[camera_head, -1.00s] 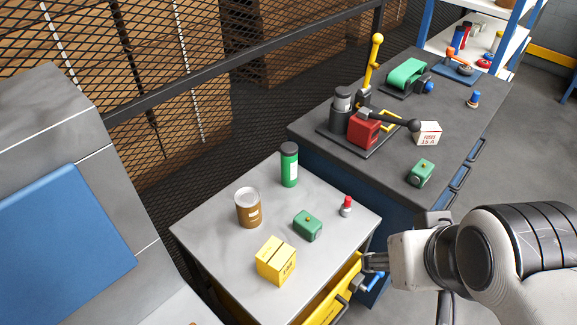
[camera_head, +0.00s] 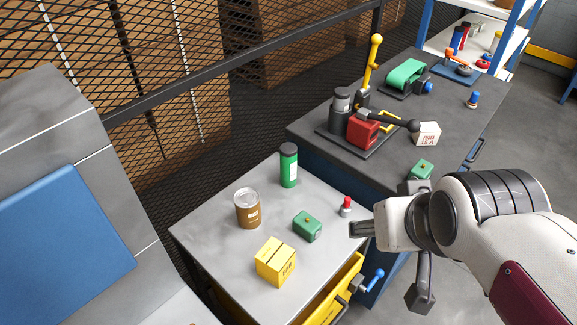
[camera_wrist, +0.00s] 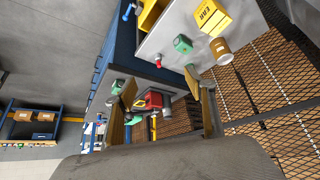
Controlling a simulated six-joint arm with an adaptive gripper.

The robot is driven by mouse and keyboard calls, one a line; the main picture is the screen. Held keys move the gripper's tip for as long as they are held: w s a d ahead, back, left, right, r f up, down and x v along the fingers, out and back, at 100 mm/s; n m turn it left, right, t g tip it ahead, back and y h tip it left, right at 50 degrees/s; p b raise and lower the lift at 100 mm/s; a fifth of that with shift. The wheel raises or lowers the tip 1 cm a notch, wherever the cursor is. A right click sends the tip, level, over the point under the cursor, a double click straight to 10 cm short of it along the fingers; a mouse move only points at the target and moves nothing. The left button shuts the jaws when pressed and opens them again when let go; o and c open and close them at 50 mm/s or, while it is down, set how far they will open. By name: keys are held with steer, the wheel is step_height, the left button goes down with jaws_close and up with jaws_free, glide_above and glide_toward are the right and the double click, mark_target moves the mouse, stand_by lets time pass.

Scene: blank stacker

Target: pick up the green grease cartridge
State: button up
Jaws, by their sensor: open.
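The green grease cartridge (camera_head: 288,170) is an upright green cylinder with a black cap and a white label. It stands near the back corner of the grey-topped cabinet (camera_head: 210,240).
On the cabinet top are a brown can (camera_head: 247,209), a yellow box (camera_head: 275,262), a green box (camera_head: 307,226) and a small red-topped item (camera_head: 346,207) close to my gripper. A yellow drawer (camera_head: 335,292) is partly open. A dark workbench (camera_head: 440,105) with machinery stands behind right.

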steer(key=w+a+f+t, duration=0.2)
steer(key=w, duration=0.9)
steer(key=n+t+y, duration=0.2)
steer(key=t, duration=0.1)
glide_toward(291, 160)
steer(key=d+r, duration=0.3)
steer(key=r, duration=0.1)
steer(key=shift+n+t+y, duration=0.3)
steer(key=shift+t+y, duration=0.2)
steer(key=shift+t, duration=0.2)
steer(key=w+a+f, duration=0.1)
steer(key=f, duration=0.1)
steer(key=w+a+f, duration=0.1)
steer(key=f, duration=0.1)
steer(key=w+a+f, duration=0.1)
steer(key=f, duration=0.1)
steer(key=shift+w+a+f, duration=0.2)
steer(key=shift+a, duration=0.05)
steer(key=shift+w+a+f, duration=0.2)
steer(key=shift+a+f, duration=0.1)
steer(key=shift+f, duration=0.15)
steer(key=shift+x, duration=1.3)
steer(key=shift+w, duration=0.1)
steer(key=shift+d+x, duration=0.15)
steer(key=shift+x, duration=1.1)
steer(key=shift+d+x, duration=0.15)
steer(key=shift+x, duration=1.1)
